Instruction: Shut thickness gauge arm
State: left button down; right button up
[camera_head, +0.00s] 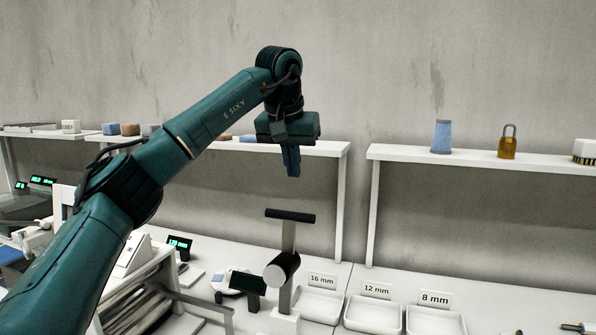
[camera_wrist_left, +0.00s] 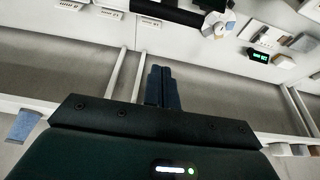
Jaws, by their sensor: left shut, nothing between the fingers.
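A white stand with an upright grey post (camera_head: 288,238), a dark crossbar (camera_head: 290,215) on top and a black cylinder (camera_head: 282,268) lower down stands on the bench; it looks like the thickness gauge with its arm raised. The dark bar (camera_wrist_left: 168,12) also shows at the top edge of the left wrist view. My left gripper (camera_head: 293,170) points down above the crossbar, apart from it. Its fingers (camera_wrist_left: 162,72) are closed together and empty. My right gripper is not in view.
White trays (camera_head: 373,315) with 16 mm, 12 mm and 8 mm cards stand right of the gauge. A small green display (camera_head: 180,243) stands to its left.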

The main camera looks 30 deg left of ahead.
pick_arm(q)
notch_tip(320, 180, down, 8)
jog(key=s, duration=0.1)
jog(key=shift+d+r, duration=0.2)
jog(key=shift+r, duration=0.05)
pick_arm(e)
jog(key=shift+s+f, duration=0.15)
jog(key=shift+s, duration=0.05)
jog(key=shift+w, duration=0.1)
